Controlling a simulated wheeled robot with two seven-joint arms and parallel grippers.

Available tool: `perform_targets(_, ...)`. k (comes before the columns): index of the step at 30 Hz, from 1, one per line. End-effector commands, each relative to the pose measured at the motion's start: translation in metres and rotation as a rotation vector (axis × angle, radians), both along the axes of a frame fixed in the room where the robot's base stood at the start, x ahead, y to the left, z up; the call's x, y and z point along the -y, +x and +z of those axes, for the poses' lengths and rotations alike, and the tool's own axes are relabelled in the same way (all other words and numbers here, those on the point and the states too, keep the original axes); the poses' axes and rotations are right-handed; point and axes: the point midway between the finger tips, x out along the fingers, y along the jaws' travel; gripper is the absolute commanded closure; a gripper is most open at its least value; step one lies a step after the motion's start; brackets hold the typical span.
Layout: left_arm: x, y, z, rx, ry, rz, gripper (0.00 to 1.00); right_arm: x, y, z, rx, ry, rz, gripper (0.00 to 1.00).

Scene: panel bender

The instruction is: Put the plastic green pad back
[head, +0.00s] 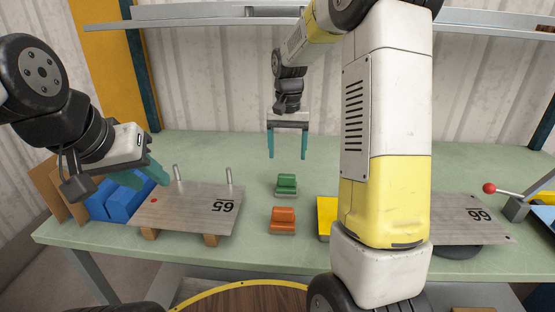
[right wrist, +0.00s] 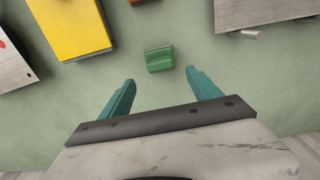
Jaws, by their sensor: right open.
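The green pad (head: 286,184) is a small ridged block on the bench, behind an orange pad (head: 283,220) of similar shape. My right gripper (head: 288,157) is open and empty above the bench, behind the green pad. In the right wrist view the green pad (right wrist: 159,58) lies just beyond and between the open fingertips (right wrist: 160,77), not gripped. My left gripper (head: 150,175) hangs at the left, by the blue blocks and the plate marked 65. Its finger gap is not clear.
The plate marked 65 (head: 190,208) has two upright pins and rests on wooden blocks. Blue blocks (head: 125,200) stand left of it. A yellow block (head: 327,216) is partly behind my right arm. A plate marked 66 (head: 465,220) and a red-knobbed lever (head: 490,188) are at right.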

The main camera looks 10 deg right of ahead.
Motion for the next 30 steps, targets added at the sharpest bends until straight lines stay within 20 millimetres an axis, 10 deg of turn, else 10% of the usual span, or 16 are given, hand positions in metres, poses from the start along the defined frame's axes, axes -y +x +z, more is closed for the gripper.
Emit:
perform_targets(11, 0.0, 0.0, 0.0, 0.0, 0.0, 0.0, 0.64, -0.001, -0.016, 0.047, 0.039, 0.017, 0.021, 0.28)
perform_targets(21, 0.0, 0.0, 0.0, 0.0, 0.0, 0.0, 0.64, -0.009, -0.133, 0.116, 0.302, 0.094, 0.177, 0.28)
perform_targets(30, 0.0, 0.0, 0.0, 0.0, 0.0, 0.0, 0.64, -0.019, -0.224, 0.118, 0.517, 0.109, 0.298, 0.28)
